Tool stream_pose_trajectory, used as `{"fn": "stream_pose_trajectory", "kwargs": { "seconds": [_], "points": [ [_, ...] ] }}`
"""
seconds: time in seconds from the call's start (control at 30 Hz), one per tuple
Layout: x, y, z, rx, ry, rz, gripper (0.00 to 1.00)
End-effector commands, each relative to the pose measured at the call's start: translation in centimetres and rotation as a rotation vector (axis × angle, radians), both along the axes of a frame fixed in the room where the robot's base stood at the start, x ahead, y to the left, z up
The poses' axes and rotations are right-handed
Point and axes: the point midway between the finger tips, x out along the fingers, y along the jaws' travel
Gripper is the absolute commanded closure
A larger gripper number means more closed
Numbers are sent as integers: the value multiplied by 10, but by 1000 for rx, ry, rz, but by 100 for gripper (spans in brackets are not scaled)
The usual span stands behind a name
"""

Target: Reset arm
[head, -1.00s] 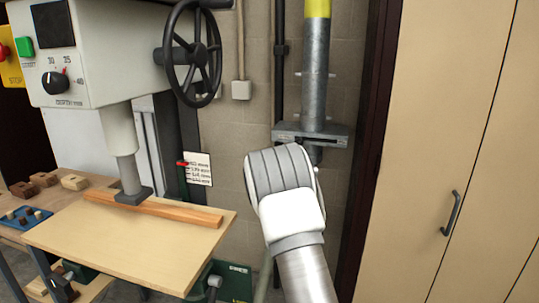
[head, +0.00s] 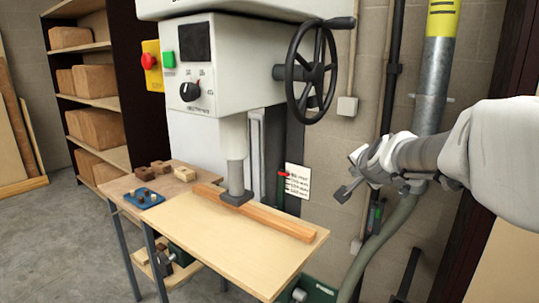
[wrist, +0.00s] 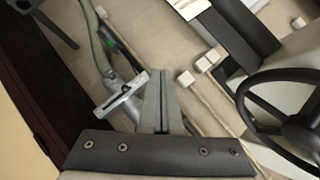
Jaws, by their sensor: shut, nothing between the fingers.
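My gripper (head: 343,190) is in the right half of the head view, at the end of my white and grey arm. It is raised in front of the block wall, right of the machine's handwheel, and points left and down. In the wrist view its two fingers (wrist: 163,100) lie together, shut and empty. The metal slide gate (wrist: 125,92) on the duct shows just left of the fingers there.
The white machine with a black handwheel (head: 312,70) stands left of my gripper. Its ram foot is on a wooden strip (head: 268,218) on a pale board (head: 225,240). A grey hose (head: 375,245) hangs below my gripper. Shelves (head: 85,103) stand at far left.

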Motion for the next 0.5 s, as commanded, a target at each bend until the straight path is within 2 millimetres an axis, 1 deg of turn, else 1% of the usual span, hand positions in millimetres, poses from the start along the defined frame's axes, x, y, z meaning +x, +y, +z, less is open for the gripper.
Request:
{"fn": "stream_pose_trajectory", "kwargs": {
  "seconds": [0.03, 0.17, 0.2, 0.27, 0.3, 0.33, 0.37, 0.4, 0.5],
  "points": [
    [-23, 13, 5, -36, 31, 60, 100],
    [-82, 39, -1, -148, 136, 219, 100],
    [-101, 46, -4, -186, 167, 267, 100],
    [-130, 54, -10, -243, 216, 336, 100],
    [-150, 59, -15, -281, 250, 382, 100],
    [-165, 61, -19, -311, 274, 414, 100],
    [-179, 63, -23, -342, 299, 446, 100],
    [-199, 66, -29, -381, 333, 488, 100],
    [-245, 68, -44, -476, 415, 580, 100]
  ]
}}
